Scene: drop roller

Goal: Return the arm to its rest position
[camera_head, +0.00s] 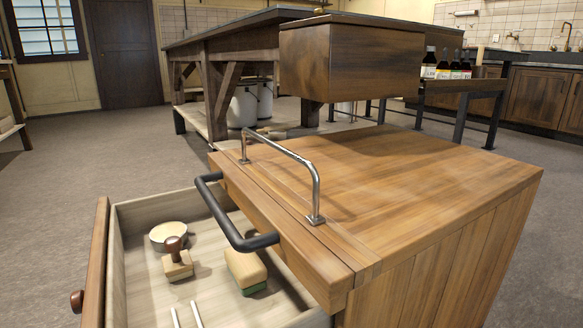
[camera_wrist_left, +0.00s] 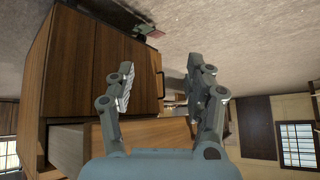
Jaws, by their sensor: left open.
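My left gripper (camera_wrist_left: 160,85) shows in the left wrist view, its two grey fingers spread wide with nothing between them. The wooden cabinet (camera_wrist_left: 80,70) stands behind and to the left of the fingers in that view, which is turned upside down. I cannot tell whether a finger touches it. Neither arm shows in the head view. My right gripper is not seen.
In the head view the cabinet top (camera_head: 400,190) is bare, with a steel rail (camera_head: 290,160) and black handle (camera_head: 235,225). Its open drawer (camera_head: 130,240) holds a pale bowl (camera_head: 167,234), stamp (camera_head: 177,265), green-bottomed block (camera_head: 243,268) and white sticks. A workbench (camera_head: 235,45) stands behind.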

